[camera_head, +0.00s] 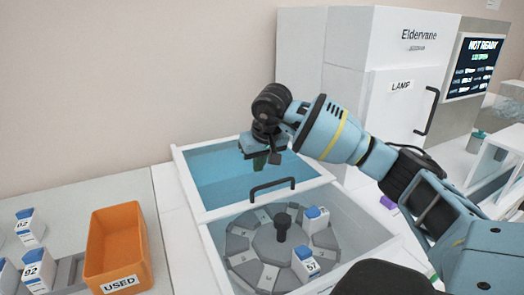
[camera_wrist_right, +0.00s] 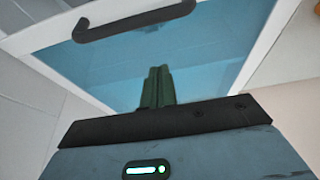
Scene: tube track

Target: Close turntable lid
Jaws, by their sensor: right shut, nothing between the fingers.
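The turntable lid (camera_head: 235,178) is a blue see-through panel in a white frame, at the back half of the housing in the head view. Its black handle (camera_head: 272,187) runs along the lid's near edge. The lid pane also shows in the right wrist view (camera_wrist_right: 210,60), with the handle (camera_wrist_right: 135,20) at the top. The turntable (camera_head: 265,240), a grey segmented disc with a black centre knob, lies uncovered in front. My right gripper (camera_head: 260,163) is shut and empty, above the lid pane behind the handle; its fingertips (camera_wrist_right: 155,88) show dark green. My left gripper is out of view.
White blue-capped containers (camera_head: 305,262) stand in the turntable. An orange bin (camera_head: 118,250) labelled USED stands left, beside more containers (camera_head: 30,225). A white cabinet (camera_head: 385,50) rises behind right; its screen (camera_head: 476,65) reads NOT READY.

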